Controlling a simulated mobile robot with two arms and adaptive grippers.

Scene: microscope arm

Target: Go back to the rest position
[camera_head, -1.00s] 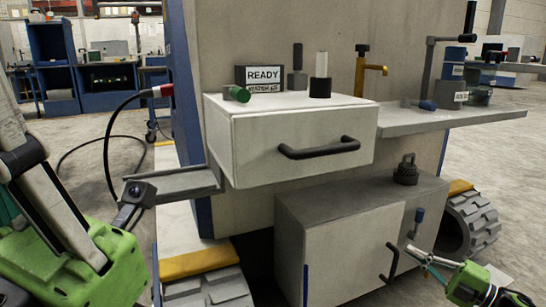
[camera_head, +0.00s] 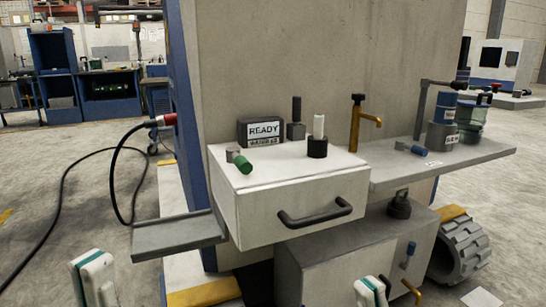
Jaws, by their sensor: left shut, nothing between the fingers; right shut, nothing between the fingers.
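Neither of my grippers shows in the head view. Two white arm parts with teal stripes, which I take to be my own arm links, rise from the bottom edge. The left one (camera_head: 95,278) is in front of the floor at the lower left. The right one (camera_head: 371,291) is in front of the lower cabinet. Both grippers, and whether they touch anything, are hidden below or outside the picture.
A white drawer unit (camera_head: 300,205) carries a READY sign (camera_head: 263,132) and a green cylinder (camera_head: 241,162). A grey tray (camera_head: 178,236) juts out left, a shelf (camera_head: 440,162) right. A lower cabinet (camera_head: 345,270) stands below.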

